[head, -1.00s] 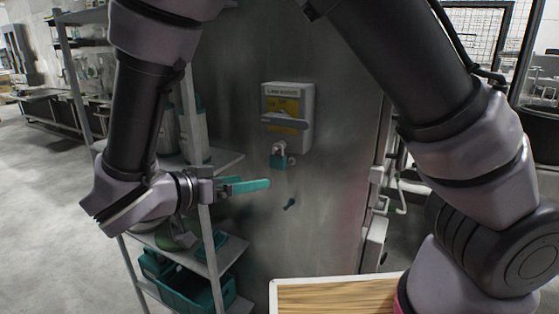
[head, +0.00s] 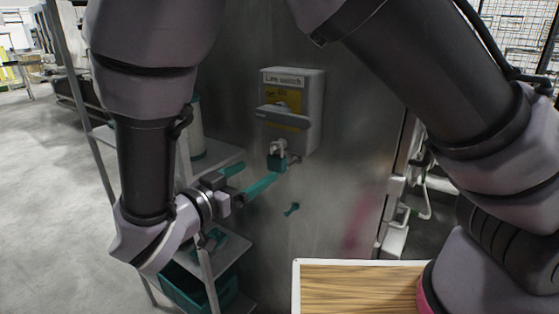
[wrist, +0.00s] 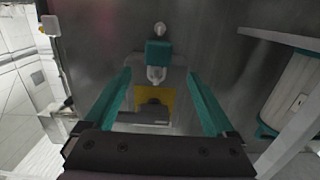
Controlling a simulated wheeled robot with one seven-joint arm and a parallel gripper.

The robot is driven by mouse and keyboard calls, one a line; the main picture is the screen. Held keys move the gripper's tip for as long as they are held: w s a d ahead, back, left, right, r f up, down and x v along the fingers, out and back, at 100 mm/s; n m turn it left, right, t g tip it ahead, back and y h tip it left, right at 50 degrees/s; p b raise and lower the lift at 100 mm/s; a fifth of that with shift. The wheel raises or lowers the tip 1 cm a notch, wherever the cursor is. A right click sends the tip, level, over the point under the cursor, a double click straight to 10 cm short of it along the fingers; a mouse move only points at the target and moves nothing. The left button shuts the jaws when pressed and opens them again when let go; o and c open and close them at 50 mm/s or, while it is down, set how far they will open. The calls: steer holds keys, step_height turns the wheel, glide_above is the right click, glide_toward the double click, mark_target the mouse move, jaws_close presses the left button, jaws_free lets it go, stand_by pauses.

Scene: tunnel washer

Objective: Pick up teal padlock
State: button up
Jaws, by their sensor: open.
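The teal padlock (head: 277,164) hangs by a pale shackle below the line switch box (head: 312,110) on the grey metal wall. In the wrist view the padlock (wrist: 158,52) lies near the middle, just beyond the fingertips and between their lines. My gripper (head: 260,172) has two teal fingers, spread apart and empty, to the left of the padlock in the head view. One finger's tip comes close to the padlock there; I cannot tell whether they touch. The gripper (wrist: 158,74) also shows open in the wrist view.
A shelf rack with a teal crate (head: 186,288) stands at the left, close to my wrist. A wood-topped surface with a white rim (head: 296,285) is at the lower front. A small teal piece (head: 291,208) shows on the wall below the padlock.

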mark_target(273, 157)
steer(key=x, duration=0.7)
steer(key=shift+w+d+r, duration=0.1)
steer(key=shift+d, duration=0.15)
jaws_close()
steer(key=shift+r, duration=0.65)
steer(key=f+v, duration=0.1)
steer(key=v, duration=1.7)
